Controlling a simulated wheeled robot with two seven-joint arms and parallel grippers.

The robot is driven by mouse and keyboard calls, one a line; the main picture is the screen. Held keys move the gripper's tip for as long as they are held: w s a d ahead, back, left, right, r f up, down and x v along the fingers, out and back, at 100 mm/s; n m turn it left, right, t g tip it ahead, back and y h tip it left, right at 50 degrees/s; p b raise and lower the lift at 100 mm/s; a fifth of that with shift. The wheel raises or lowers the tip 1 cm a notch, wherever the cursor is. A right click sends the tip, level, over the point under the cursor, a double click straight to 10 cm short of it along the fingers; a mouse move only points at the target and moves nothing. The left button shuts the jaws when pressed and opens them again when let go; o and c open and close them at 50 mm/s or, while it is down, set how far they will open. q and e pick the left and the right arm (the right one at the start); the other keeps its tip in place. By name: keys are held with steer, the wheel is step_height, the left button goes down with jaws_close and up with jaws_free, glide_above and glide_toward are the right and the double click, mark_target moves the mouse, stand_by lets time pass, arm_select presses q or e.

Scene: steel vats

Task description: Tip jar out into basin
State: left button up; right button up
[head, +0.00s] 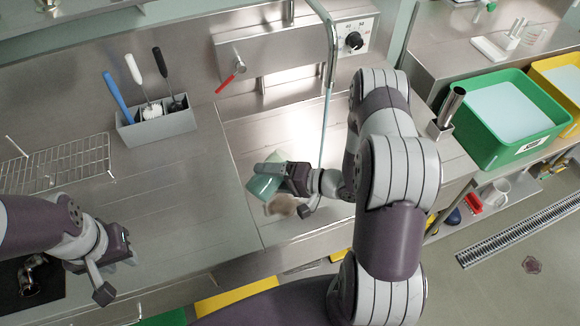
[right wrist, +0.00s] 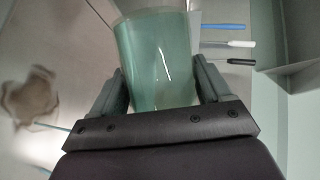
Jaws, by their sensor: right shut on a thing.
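My right gripper (head: 282,184) is shut on the green translucent jar (head: 264,184) and holds it tilted well over on its side above the steel basin (head: 246,134). In the right wrist view the jar (right wrist: 160,62) sits between both fingers, its pale end pointing away from the gripper. A brownish, irregular patch (head: 282,206) shows just below the jar in the basin, and also at the left of the right wrist view (right wrist: 30,98). I cannot tell what remains inside the jar. My left gripper (head: 104,278) hangs over the counter at lower left, away from the jar; its jaw opening is unclear.
A grey holder (head: 156,124) with brushes stands on the counter left of the basin, beside a wire rack (head: 62,168). A tap pipe (head: 330,62) and red-handled valve (head: 230,80) are behind the basin. Green (head: 510,152) and yellow tubs are at right.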

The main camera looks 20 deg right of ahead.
steer(key=shift+d+f, duration=0.15)
steer(key=shift+f, duration=0.05)
steer(key=shift+w+d+r+m+y+p, duration=0.15)
steer(key=shift+r+m+y+p, duration=0.35)
steer(key=shift+m, duration=0.3)
stand_by(0.7)
steer(key=shift+w+d+r+m+y, duration=0.1)
steer(key=shift+d+r+m+y, duration=0.05)
steer(key=shift+r+m+y, duration=0.2)
stand_by(0.5)
